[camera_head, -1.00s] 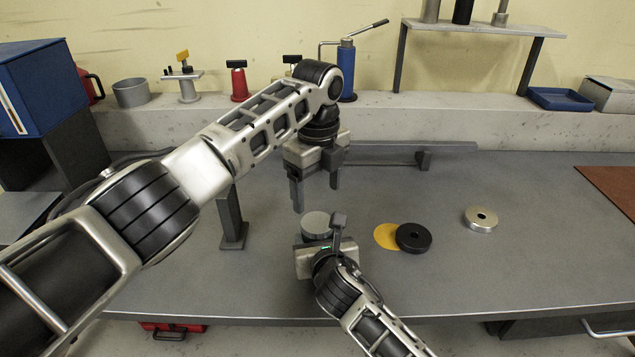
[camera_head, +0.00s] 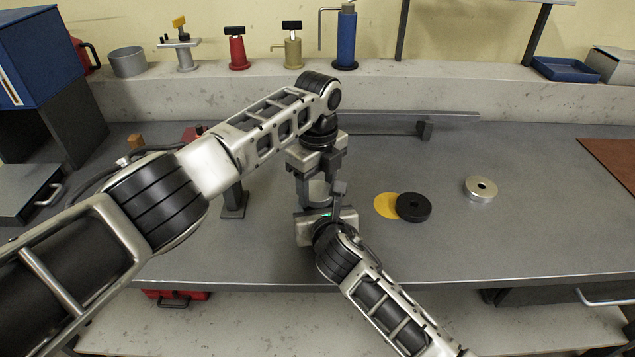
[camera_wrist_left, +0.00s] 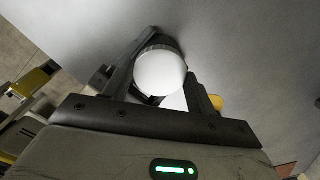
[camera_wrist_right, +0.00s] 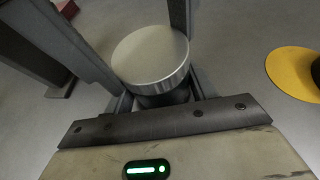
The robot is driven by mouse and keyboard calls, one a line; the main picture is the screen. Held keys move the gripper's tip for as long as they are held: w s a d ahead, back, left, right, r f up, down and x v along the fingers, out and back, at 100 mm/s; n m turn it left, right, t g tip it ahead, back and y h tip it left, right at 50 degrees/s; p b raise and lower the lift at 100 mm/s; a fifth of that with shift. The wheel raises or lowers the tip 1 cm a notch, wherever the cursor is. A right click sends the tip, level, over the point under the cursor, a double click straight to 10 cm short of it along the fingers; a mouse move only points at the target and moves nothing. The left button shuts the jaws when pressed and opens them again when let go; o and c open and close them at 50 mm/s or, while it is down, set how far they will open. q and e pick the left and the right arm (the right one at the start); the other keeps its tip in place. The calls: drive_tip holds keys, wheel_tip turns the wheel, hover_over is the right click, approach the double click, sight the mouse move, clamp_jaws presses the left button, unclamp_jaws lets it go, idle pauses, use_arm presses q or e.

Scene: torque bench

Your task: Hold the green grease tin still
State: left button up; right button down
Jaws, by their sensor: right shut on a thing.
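The grease tin shows as a round pale silver lid (camera_wrist_right: 152,55) over a dark body in the right wrist view; I cannot make out green. My right gripper (camera_wrist_right: 152,98) is shut on the body below the lid, low over the bench. My left gripper (camera_head: 317,196) points down from above, its two fingers on either side of the lid, open. In the left wrist view the lid (camera_wrist_left: 160,73) lies between these fingers, close to both. In the head view the tin (camera_head: 318,188) is mostly hidden by the grippers.
A dark post (camera_head: 234,203) stands to the left. A low rail (camera_head: 424,130) runs behind. The right front bench is clear.

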use_arm(q)
drive_tip(key=n, duration=0.6)
drive_tip(key=shift+n, duration=0.3)
use_arm(e)
drive_tip(key=shift+f, duration=0.1)
use_arm(q)
drive_tip(key=n, duration=0.5)
drive_tip(key=shift+n, duration=0.3)
drive_tip(key=n, duration=1)
drive_tip(key=shift+w, duration=0.1)
drive_tip(key=shift+r, duration=0.1)
drive_tip(key=shift+r, duration=0.15)
drive_tip(key=shift+r, duration=0.95)
